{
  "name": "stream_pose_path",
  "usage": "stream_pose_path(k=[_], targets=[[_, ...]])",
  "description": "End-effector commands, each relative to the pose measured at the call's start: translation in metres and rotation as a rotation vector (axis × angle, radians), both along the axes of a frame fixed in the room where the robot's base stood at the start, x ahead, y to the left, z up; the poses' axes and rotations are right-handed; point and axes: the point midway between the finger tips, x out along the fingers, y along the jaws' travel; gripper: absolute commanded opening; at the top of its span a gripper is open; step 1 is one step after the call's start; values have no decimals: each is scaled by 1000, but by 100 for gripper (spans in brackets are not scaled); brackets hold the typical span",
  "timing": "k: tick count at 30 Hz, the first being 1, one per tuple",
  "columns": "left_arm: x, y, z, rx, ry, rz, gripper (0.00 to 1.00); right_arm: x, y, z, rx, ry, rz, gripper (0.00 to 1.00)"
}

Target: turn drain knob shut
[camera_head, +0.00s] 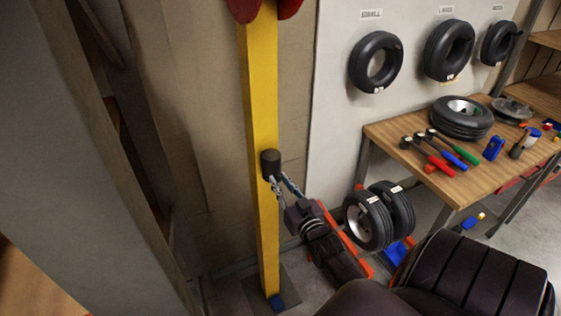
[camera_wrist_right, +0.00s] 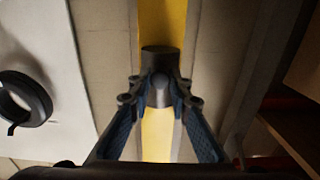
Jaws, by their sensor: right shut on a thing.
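The drain knob is a dark grey cylinder (camera_head: 270,162) on the front of a tall yellow post (camera_head: 262,95). In the right wrist view the knob (camera_wrist_right: 160,58) is in the upper middle, against the yellow post. My right gripper (camera_head: 273,179) reaches up to the knob from the lower right. In the right wrist view its fingertips (camera_wrist_right: 160,88) are on either side of the knob's lower part, shut on it. The gripped sides of the knob are hidden by the fingertips. My left gripper is not in view.
A grey upright (camera_head: 75,190) stands left of the post. Tyres (camera_head: 377,60) hang on a white board. A wooden workbench (camera_head: 410,140) at the right holds mallets, a tyre and small parts. Wheels (camera_head: 367,222) stand on the floor beside my right arm.

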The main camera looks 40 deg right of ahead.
Motion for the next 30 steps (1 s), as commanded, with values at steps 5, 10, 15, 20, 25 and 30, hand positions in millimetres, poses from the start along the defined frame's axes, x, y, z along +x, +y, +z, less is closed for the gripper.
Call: stream_pose_path(k=[5, 10, 15, 20, 25, 30], targets=[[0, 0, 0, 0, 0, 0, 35, -1, 0, -2, 2, 4, 0, 29], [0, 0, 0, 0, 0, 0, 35, 0, 0, -1, 1, 3, 0, 36], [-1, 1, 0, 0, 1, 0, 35, -1, 0, -1, 0, 2, 0, 36], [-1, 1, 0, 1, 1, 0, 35, -11, 3, -2, 0, 4, 0, 36], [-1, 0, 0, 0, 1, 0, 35, -38, 12, -2, 2, 5, 0, 36], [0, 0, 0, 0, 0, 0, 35, -70, 22, -2, 2, 5, 0, 36]])
